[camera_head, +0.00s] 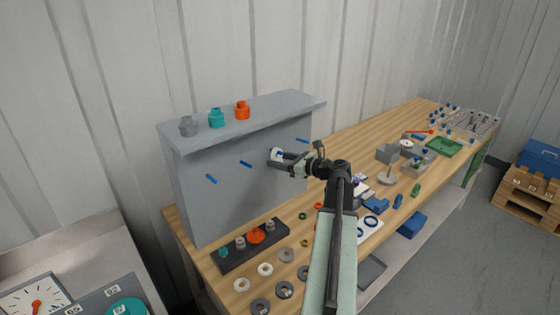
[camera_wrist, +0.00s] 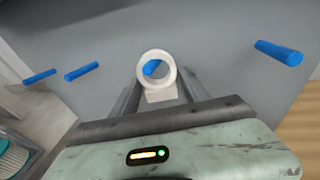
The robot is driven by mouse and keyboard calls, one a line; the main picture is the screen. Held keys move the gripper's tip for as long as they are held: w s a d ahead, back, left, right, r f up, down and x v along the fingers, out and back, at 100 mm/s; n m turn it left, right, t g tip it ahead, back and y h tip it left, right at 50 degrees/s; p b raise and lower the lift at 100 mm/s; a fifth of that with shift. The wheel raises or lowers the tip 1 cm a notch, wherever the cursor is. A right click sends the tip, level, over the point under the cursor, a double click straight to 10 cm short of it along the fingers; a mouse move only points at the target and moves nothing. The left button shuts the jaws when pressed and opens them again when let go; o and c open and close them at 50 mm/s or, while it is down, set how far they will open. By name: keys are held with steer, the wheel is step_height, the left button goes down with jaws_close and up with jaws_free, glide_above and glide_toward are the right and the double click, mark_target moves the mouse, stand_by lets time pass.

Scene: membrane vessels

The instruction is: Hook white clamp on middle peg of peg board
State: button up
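The white clamp (camera_wrist: 157,70) is a ring with a small block (camera_wrist: 161,95) below it. My gripper (camera_wrist: 158,92) is shut on that block, with the ring beyond the fingertips. The clamp (camera_head: 277,154) is at the grey peg board (camera_head: 240,195). A blue peg (camera_wrist: 153,68) shows through the ring's hole; I cannot tell if the ring is around it or just in front. Other blue pegs stick out to the left (camera_wrist: 82,71), farther left (camera_wrist: 40,76) and to the right (camera_wrist: 280,52). In the head view my gripper (camera_head: 280,158) reaches the board from the right.
Grey, teal (camera_head: 217,118) and orange (camera_head: 242,110) parts stand on the board's top ledge. A dark tray (camera_head: 232,262) with small parts and several loose rings (camera_head: 265,269) lie on the wooden bench in front. A grey block (camera_head: 388,153) stands farther right.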

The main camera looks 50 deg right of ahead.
steer(key=shift+o, duration=0.4)
steer(key=p+v, duration=0.1)
steer(key=v, duration=0.7)
